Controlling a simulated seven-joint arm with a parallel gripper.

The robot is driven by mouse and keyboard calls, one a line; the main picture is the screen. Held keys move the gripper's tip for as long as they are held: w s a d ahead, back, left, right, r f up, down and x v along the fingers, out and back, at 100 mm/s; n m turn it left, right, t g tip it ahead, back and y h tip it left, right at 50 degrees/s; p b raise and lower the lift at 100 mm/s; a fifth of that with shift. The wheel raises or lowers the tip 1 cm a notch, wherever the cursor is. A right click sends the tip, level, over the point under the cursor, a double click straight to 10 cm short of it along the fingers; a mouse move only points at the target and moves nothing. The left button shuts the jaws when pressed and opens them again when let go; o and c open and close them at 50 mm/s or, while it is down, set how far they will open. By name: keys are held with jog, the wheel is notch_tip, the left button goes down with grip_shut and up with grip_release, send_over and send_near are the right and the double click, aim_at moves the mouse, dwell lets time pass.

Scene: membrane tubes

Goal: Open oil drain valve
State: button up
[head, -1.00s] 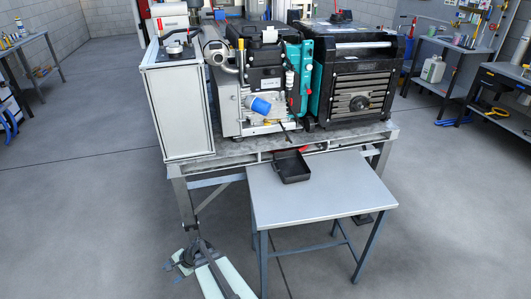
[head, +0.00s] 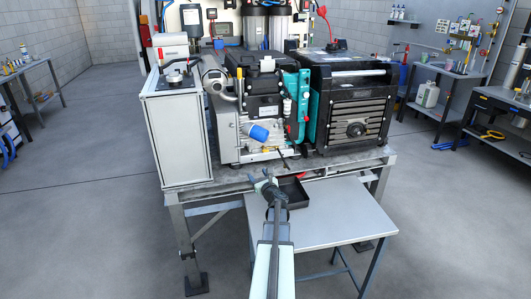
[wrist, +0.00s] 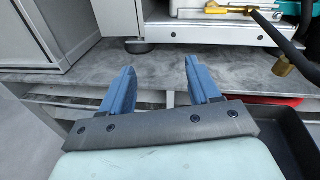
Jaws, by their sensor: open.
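The brass drain valve with a yellow handle (wrist: 238,9) shows at the top right of the wrist view, low on the front of the pump unit (head: 262,105). A black hose with a brass end (wrist: 285,67) hangs beside it on the right. My gripper (head: 261,178) is open and empty, in front of the bench edge and below the pump. In the wrist view its two blue fingers (wrist: 160,70) stand apart, pointing at the bench top, to the left of and below the valve. Nothing is between them. The valve is small and partly cut off there.
A black drip tray (head: 294,193) sits on the small grey table (head: 335,215), right of my gripper. A red item (wrist: 265,100) lies behind the tray. A white cabinet (head: 180,125) stands left and a black generator (head: 350,100) right.

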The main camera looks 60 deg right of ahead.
aim_at(266, 151)
jog(key=s+d+r+m+h, duration=0.2)
jog(key=s+d+r+m, duration=0.1)
jog(key=s+d+r, duration=0.15)
jog(key=shift+g, duration=0.4)
jog(key=x, duration=0.9)
jog(key=f+x, duration=0.1)
jog(key=x, duration=0.3)
jog(key=shift+s+d, duration=0.1)
jog(key=shift+d, duration=0.5)
jog(key=shift+c, duration=0.4)
jog(key=c, duration=1)
jog(key=shift+o, duration=0.2)
jog(key=shift+n, duration=0.8)
jog(key=o, duration=1)
jog(key=shift+o, duration=0.2)
jog(key=shift+s+a, duration=0.1)
jog(key=shift+a, duration=0.05)
